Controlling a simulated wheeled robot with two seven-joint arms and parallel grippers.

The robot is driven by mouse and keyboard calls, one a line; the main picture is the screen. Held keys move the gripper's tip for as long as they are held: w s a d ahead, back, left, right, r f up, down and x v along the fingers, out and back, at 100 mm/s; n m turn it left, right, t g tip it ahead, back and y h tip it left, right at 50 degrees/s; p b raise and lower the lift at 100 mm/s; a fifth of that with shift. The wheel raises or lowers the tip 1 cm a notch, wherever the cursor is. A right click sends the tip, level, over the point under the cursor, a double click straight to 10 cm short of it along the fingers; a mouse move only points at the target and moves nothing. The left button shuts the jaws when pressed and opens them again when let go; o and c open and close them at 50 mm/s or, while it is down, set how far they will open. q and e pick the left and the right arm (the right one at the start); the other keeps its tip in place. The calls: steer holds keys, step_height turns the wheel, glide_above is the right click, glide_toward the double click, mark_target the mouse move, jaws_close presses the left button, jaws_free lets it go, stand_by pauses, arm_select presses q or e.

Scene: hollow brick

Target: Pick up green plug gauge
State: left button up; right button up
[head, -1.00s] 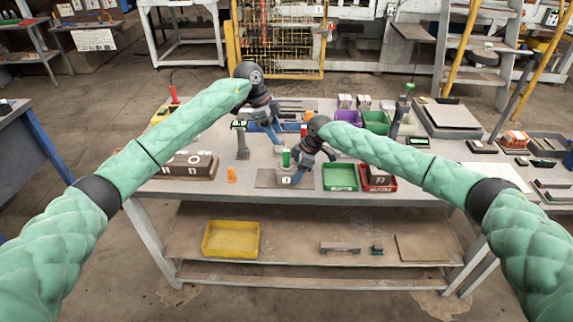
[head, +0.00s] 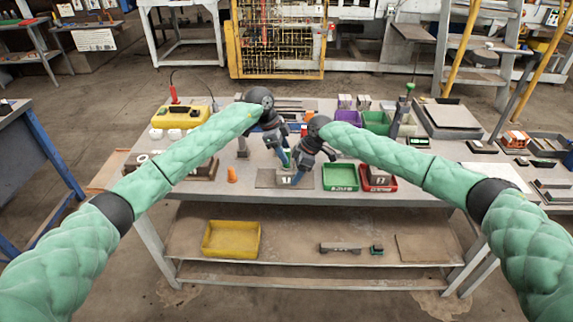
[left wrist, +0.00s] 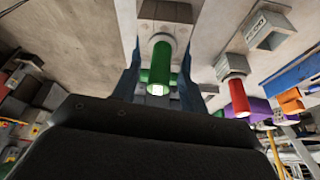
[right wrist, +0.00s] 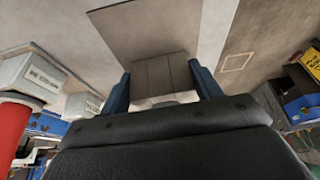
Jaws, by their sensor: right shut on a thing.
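The green plug gauge (left wrist: 160,64) has a green handle and a grey collar. In the left wrist view it stands out from a grey block, between the fingers of my left gripper (left wrist: 160,88). Those fingers are open, with gaps on both sides of the handle. In the head view my left gripper (head: 285,160) is over the grey mat, and the gauge is mostly hidden. My right gripper (head: 298,178) is low at the mat, shut on a grey block (right wrist: 160,76) that shows between its fingers in the right wrist view.
A red plug gauge (left wrist: 237,95) stands close beside the green one. A green bin (head: 340,177) and a red bin (head: 377,179) sit right of the grey mat (head: 267,179). An orange cone-like piece (head: 232,175) is to the left. A yellow case (head: 182,117) lies farther back.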

arm_select(q)
jaws_close()
steer(key=shift+r, duration=0.1)
